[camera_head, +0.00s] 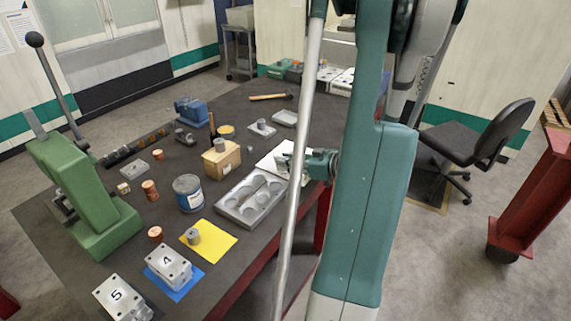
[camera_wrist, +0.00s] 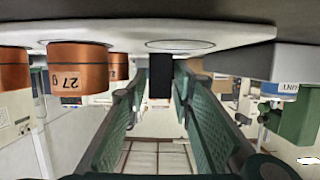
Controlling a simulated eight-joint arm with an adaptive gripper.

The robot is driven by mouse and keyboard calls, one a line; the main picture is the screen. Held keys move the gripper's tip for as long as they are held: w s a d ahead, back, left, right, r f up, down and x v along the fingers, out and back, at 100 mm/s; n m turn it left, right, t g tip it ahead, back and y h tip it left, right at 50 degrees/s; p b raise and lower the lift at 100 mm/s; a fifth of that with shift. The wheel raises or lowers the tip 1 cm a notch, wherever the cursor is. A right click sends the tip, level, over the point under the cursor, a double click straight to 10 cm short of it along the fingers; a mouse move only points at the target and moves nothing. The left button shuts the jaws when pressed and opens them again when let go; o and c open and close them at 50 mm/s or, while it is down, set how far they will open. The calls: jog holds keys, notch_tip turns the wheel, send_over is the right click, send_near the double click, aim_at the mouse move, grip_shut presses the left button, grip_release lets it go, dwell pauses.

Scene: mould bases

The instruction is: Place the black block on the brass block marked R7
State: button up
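My gripper (camera_wrist: 158,84) is open, with one green finger on each side of the block and a visible gap to each. I cannot tell how far the block lies between the fingertips. Copper-coloured round blocks stand to the left; the nearest (camera_wrist: 80,72) has a label like "27", and its reading is uncertain. No R7 mark is legible. In the head view my gripper (camera_head: 300,163) is low over a white sheet or plate (camera_head: 270,165); the black block cannot be made out there.
In the head view a grey tray with round recesses (camera_head: 232,207), a blue-labelled can (camera_head: 188,194) and a wooden box (camera_head: 221,163) stand left of my gripper. Copper cylinders (camera_head: 150,190), a green press (camera_head: 85,195) and blocks numbered 4 (camera_head: 168,264) and 5 (camera_head: 118,296) are farther left.

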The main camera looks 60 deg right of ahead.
jog(key=shift+c, duration=0.3)
grip_shut()
jog(key=shift+r, duration=0.15)
jog(key=shift+r+p, duration=1.4)
jog(key=shift+r, duration=3.45)
